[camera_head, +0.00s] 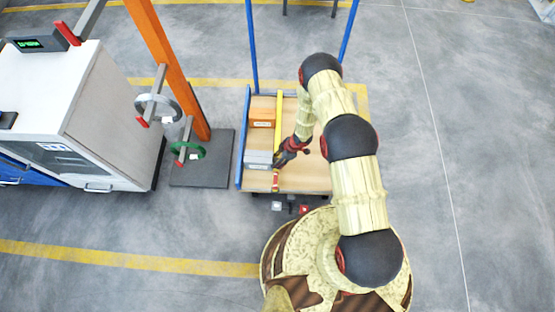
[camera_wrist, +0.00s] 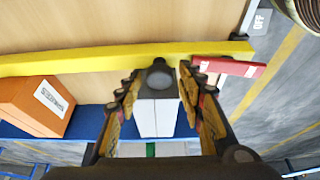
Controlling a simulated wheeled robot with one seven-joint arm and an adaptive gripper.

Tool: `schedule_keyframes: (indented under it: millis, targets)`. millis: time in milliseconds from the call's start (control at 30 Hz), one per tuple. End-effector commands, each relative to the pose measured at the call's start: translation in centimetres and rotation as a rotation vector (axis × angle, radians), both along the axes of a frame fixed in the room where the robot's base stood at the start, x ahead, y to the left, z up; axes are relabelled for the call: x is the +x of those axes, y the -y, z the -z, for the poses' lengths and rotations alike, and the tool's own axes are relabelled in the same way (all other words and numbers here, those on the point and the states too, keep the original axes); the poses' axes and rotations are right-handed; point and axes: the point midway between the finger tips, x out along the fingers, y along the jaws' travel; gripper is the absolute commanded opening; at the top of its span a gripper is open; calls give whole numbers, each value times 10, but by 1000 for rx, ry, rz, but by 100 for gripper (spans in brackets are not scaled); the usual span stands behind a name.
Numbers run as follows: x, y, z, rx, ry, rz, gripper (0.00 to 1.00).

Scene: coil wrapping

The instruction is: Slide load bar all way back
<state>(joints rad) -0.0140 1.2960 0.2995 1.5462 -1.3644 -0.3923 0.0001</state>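The load bar, a long yellow bar (camera_head: 278,130) with a red end piece (camera_head: 276,186), lies lengthwise over the wooden cart deck. In the wrist view the yellow bar (camera_wrist: 80,58) crosses the picture and the red labelled piece (camera_wrist: 228,66) is at its right end, just right of my fingers. My gripper (camera_head: 280,160) is at the bar's near part, reaching in from the right. In the wrist view my gripper (camera_wrist: 160,75) has its two fingers apart, with their tips close to the bar's edge; I cannot tell whether they touch it.
An orange box (camera_head: 262,118) and a grey-white box (camera_head: 257,160) stand left of the bar, by the cart's blue edge (camera_head: 242,140). Blue posts (camera_head: 252,45) rise at the cart's far end. An orange post (camera_head: 170,65) and white machine (camera_head: 85,110) stand left. Right floor is clear.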

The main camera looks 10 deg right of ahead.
Motion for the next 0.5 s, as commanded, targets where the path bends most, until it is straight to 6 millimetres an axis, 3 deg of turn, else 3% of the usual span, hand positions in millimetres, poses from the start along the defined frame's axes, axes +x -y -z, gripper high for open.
schedule_keyframes:
  millis: [500]
  targets:
    - [1, 0, 0, 0, 1, 0, 6]
